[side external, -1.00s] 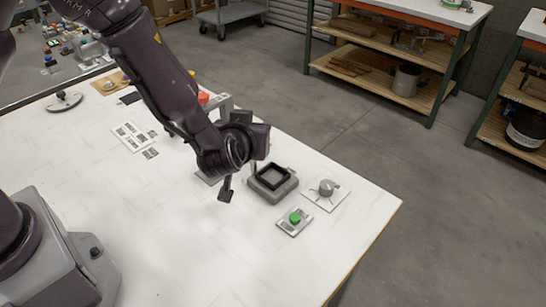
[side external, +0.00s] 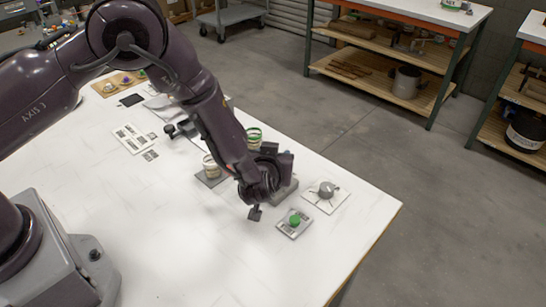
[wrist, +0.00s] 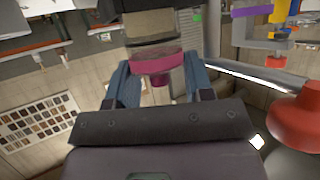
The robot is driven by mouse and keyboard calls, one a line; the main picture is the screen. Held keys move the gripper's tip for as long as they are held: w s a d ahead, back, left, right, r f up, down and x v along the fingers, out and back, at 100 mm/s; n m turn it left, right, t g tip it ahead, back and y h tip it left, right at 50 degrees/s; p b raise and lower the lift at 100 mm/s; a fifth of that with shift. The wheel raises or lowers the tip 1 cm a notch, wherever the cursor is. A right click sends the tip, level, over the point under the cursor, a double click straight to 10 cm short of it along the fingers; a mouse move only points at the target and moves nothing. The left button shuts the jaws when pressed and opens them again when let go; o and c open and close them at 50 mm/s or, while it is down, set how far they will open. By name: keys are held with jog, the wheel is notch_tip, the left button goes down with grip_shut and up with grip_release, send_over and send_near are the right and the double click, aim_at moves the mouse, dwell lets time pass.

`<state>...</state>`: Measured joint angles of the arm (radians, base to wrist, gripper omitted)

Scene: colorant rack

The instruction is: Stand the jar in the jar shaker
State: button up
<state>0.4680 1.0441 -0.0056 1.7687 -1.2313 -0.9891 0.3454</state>
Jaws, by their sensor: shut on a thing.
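My gripper (wrist: 160,80) shows in the wrist view with its blue fingers shut on a magenta-banded thing (wrist: 155,64), which I take to be the jar. Dark and tan parts show above the magenta band. In the side external view my wrist is over the jar shaker and hides the fingertips and what they hold. Only a grey edge of the jar shaker (side external: 288,188) shows beside the wrist; its black square well is hidden. I cannot tell whether the jar touches the shaker.
A pale, green-banded container (side external: 254,136) stands behind my arm. Another pale container (side external: 211,167) stands on a grey plate (side external: 205,180). A red rounded thing (wrist: 296,115) is close at right. The front table is clear.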

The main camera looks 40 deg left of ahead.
jog(key=shift+f, duration=0.1)
jog(key=o, duration=0.6)
jog(key=shift+o, duration=0.2)
jog(key=v, duration=1.2)
